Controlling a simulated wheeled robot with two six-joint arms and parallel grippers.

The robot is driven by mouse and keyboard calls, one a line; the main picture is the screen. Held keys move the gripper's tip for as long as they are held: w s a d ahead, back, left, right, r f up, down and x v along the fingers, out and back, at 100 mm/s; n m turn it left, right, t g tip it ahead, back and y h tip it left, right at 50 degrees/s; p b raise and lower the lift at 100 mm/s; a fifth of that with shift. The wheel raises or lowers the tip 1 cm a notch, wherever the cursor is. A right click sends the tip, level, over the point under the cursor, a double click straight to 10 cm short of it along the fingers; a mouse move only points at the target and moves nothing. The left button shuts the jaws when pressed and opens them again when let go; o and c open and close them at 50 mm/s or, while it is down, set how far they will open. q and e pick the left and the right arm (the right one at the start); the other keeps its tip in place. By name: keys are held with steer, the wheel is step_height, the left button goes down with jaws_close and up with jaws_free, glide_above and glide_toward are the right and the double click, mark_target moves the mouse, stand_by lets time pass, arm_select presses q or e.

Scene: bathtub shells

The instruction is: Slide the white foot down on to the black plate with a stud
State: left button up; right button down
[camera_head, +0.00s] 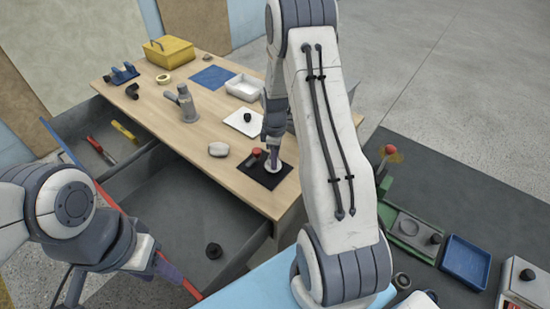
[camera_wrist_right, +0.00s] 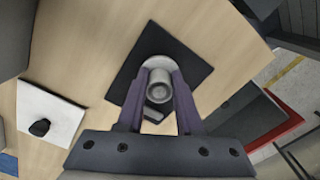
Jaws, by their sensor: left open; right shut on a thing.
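The black plate (camera_head: 283,180) lies flat on the wooden workbench; it also shows in the right wrist view (camera_wrist_right: 197,72). My right gripper (camera_head: 272,158) is shut on the white foot (camera_head: 273,168), over the plate. In the right wrist view my right gripper's fingers (camera_wrist_right: 158,92) flank the foot's round post, and the foot's pale round base (camera_wrist_right: 155,63) shows beyond it. I cannot tell whether the base touches the plate. The stud is not visible. My left gripper (camera_head: 172,272) is open and empty, low at the left over the open drawer.
A red-topped dark object (camera_head: 256,153) stands by the plate's left edge. A white plate with a black knob (camera_head: 240,126), a pale rounded stone-like object (camera_head: 218,149) and a grey device (camera_head: 186,105) are nearby. An open drawer (camera_head: 180,205) juts from the bench front.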

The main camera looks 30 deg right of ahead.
steer(key=shift+f+b, duration=0.55)
steer(key=shift+f, duration=0.25)
stand_by(0.4)
jaws_free()
steer(key=shift+r, duration=0.1)
steer(key=shift+r+p, duration=2.75)
steer(key=shift+r, duration=0.7)
